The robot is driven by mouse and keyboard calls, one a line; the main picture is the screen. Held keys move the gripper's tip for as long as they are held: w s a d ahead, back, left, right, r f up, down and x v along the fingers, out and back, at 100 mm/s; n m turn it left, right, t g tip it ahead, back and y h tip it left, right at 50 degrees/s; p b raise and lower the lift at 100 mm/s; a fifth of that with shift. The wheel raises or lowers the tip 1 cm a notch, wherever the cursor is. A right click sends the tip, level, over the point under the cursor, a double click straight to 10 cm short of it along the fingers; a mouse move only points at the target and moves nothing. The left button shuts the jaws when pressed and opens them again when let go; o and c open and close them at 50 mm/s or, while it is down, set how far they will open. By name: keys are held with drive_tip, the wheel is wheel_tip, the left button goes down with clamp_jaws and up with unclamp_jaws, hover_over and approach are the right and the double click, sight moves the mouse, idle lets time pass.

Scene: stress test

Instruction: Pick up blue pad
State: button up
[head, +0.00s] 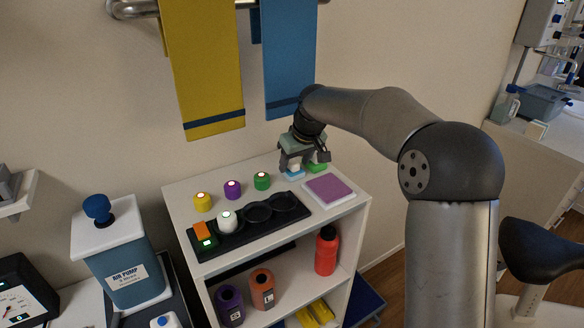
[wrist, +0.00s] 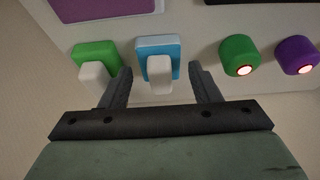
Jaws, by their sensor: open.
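The blue pad (wrist: 158,48) is a small light-blue block with a white upright handle (wrist: 160,74), seen in the wrist view between my gripper's two fingers. In the head view the blue pad (head: 294,174) shows on the shelf top, partly hidden under the gripper. My gripper (wrist: 163,85) is open and empty, with one dark finger on each side of the white handle. It also shows in the head view (head: 299,167), low over the back of the shelf top.
A green pad (wrist: 97,56) with a white handle stands close beside the left finger in the wrist view. A green knob (wrist: 238,52) and a purple knob (wrist: 294,54) are to the right. A purple square (head: 329,189) and a black tray (head: 296,216) lie on the shelf top.

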drive_tip(key=shift+x, duration=1.2)
drive_tip(key=c, duration=0.8)
drive_tip(key=shift+r, duration=0.2)
